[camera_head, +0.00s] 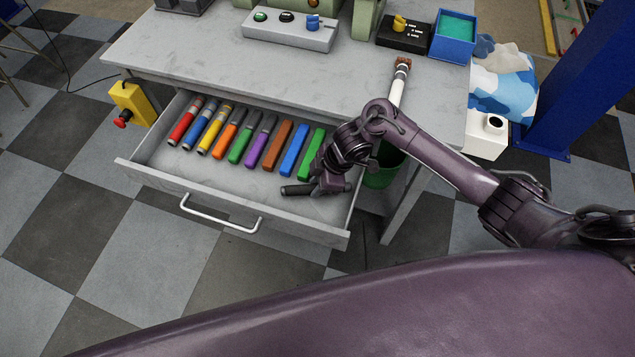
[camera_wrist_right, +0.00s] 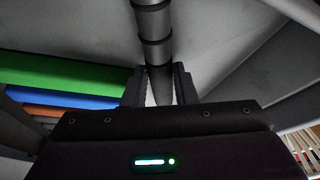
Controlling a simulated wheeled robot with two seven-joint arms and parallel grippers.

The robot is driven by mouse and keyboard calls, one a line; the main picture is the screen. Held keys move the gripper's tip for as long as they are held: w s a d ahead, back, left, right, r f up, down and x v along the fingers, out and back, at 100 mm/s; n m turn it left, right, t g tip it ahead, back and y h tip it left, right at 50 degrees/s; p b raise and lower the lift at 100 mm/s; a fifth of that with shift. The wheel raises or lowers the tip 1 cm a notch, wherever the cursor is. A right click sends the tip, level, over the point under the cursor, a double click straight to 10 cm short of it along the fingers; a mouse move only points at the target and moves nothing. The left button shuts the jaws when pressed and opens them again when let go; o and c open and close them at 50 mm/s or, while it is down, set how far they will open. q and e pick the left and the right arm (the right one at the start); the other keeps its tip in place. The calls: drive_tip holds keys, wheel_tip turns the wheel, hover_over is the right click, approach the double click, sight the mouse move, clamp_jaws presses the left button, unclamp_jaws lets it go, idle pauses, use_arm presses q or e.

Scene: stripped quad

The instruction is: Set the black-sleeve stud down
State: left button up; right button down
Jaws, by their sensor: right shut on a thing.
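The black-sleeve stud (camera_head: 298,190) is a dark rod at the front right of the open drawer (camera_head: 160,160). In the right wrist view the stud (camera_wrist_right: 155,35) runs up from between the two fingers and shows ringed sections. My right gripper (camera_head: 318,188) is shut on it, low in the drawer. I cannot tell whether the stud touches the drawer floor. The gripper's fingers (camera_wrist_right: 160,88) also show in the wrist view. My left gripper is not in view.
A row of several coloured handles (camera_head: 240,140) lies in the drawer, with a green one (camera_head: 311,153) close to my right gripper. The drawer's front left is bare. A green bin (camera_head: 383,172) stands right of the drawer. The worktop (camera_head: 250,65) holds a control box (camera_head: 290,34).

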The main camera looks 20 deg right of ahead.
drive_tip(key=c, duration=1.5)
unclamp_jaws()
drive_tip(key=shift+f, duration=0.15)
drive_tip(key=shift+o, duration=0.2)
drive_tip(key=shift+r, duration=0.35)
drive_tip(key=p+v, duration=0.1)
drive_tip(key=v, duration=1)
drive_tip(key=shift+d+r+p, duration=0.2)
drive_tip(key=shift+r+p, duration=0.1)
drive_tip(key=shift+p, duration=0.1)
drive_tip(key=shift+s+f, duration=0.1)
drive_tip(key=shift+s, duration=0.05)
